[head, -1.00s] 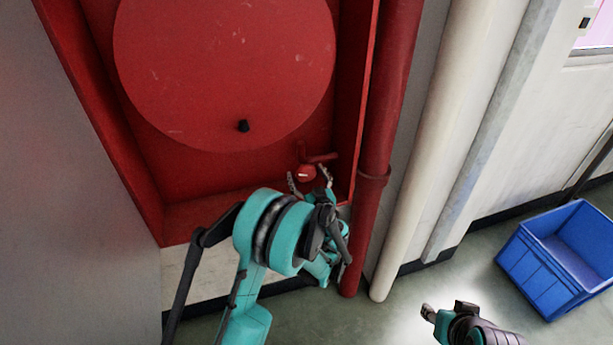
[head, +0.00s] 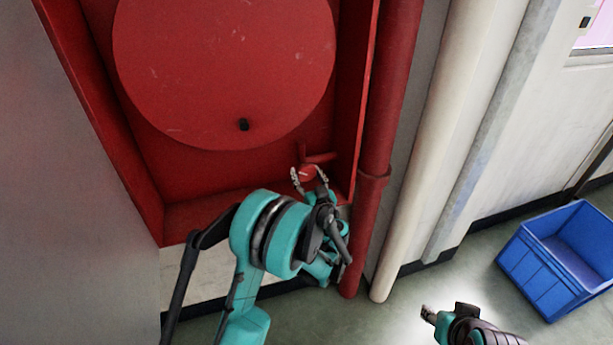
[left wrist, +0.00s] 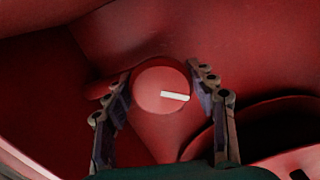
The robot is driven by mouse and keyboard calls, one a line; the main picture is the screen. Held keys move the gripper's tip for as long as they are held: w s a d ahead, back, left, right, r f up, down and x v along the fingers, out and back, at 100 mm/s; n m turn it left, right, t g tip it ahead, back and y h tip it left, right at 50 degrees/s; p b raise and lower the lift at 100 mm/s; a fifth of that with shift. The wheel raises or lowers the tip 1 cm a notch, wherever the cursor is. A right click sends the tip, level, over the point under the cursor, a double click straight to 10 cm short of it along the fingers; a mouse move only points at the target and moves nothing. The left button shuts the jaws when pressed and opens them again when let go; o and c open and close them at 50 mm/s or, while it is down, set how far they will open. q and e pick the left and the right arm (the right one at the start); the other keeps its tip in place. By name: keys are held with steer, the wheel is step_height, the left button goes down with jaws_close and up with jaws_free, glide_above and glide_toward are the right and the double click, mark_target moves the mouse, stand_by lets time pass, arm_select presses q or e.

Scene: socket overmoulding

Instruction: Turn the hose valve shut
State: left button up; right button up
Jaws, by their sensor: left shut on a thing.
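The hose valve is a small round red knob (head: 307,173) with a white mark, low at the right inside the red cabinet. In the left wrist view the knob (left wrist: 161,88) lies between the two fingers, and its white bar points to the right, tilted slightly down. My left gripper (head: 309,178) is shut on the knob, with one finger on each side; it also shows in the left wrist view (left wrist: 164,97). My right gripper (head: 428,314) is at the bottom right, away from the cabinet; its jaw opening is not clear.
A blue crate (head: 540,275) sits on the floor at the right.

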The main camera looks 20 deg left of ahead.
arm_select(q)
steer(key=m+b, duration=0.1)
steer(key=m, duration=0.4)
steer(key=shift+a+m+b, duration=0.1)
steer(key=shift+m+b, duration=0.2)
steer(key=m+b, duration=0.1)
steer(key=m, duration=0.4)
steer(key=shift+r+m, duration=0.15)
steer(key=shift+m, duration=0.15)
steer(key=o, duration=1.2)
steer(key=shift+a, duration=0.1)
steer(key=shift+s, duration=0.1)
steer(key=v, duration=1.2)
